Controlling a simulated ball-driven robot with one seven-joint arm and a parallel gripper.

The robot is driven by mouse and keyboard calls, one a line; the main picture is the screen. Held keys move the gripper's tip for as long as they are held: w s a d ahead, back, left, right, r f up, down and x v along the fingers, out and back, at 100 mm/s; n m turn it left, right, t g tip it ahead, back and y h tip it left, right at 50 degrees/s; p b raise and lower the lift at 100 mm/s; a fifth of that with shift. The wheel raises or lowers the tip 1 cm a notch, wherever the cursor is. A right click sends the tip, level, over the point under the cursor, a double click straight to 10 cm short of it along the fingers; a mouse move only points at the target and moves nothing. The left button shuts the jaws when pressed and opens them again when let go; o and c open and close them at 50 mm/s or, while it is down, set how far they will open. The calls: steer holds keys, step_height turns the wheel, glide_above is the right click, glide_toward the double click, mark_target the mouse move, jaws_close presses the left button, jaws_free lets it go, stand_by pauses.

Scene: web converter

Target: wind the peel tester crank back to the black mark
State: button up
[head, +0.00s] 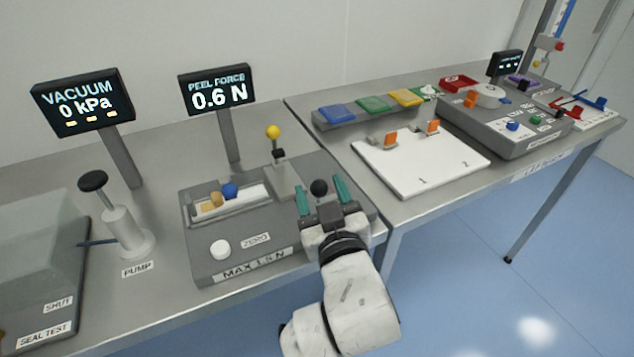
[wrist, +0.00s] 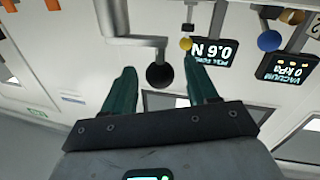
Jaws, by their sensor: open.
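The peel tester (head: 210,262) is a grey box marked MAX 1.5 N. Its display (head: 215,91) reads PEEL FORCE 0.6 N. The crank's black ball knob (head: 319,187) is at the box's right side, between the fingertips of my gripper (head: 321,184). In the wrist view the knob (wrist: 160,77) hangs from a bent grey crank arm (wrist: 130,38), between my open teal fingers (wrist: 157,68). I see a gap on both sides; contact cannot be told. I cannot make out the black mark on the crank's path.
A yellow ball on a post (head: 272,132) stands just left of the fingers. A blue ball (head: 230,190) and a white button (head: 220,248) are on the tester. The pump (head: 125,232) stands left. A white board (head: 420,165) lies on the right table.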

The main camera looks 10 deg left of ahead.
steer(key=v, duration=0.7)
steer(key=shift+s+b, duration=0.15)
steer(key=shift+b, duration=0.3)
steer(key=s+d+f+m+g+h+p, duration=0.1)
steer(key=s+d+f+m+g+h, duration=0.2)
steer(key=d+f, duration=0.65)
steer(key=s+d+f+m+g+h+p, duration=0.1)
steer(key=s+d+f+g+h, duration=0.25)
steer(key=d+f, duration=0.65)
steer(key=s+d+f+m+g, duration=0.1)
steer(key=s+d+f+g, duration=0.1)
steer(key=s, duration=0.4)
steer(key=s+d+f+m+g+p, duration=0.1)
steer(key=s+d+f+g, duration=0.1)
steer(key=s+d+g, duration=0.2)
steer(key=s+d+f+m+g, duration=0.1)
steer(key=s+d+f+g, duration=0.1)
steer(key=s, duration=0.8)
steer(key=d+g, duration=0.1)
steer(key=d, duration=0.1)
steer(key=shift+d, duration=0.3)
steer(key=shift+f+h, duration=0.1)
steer(key=shift+h, duration=0.15)
steer(key=shift+c, duration=0.3)
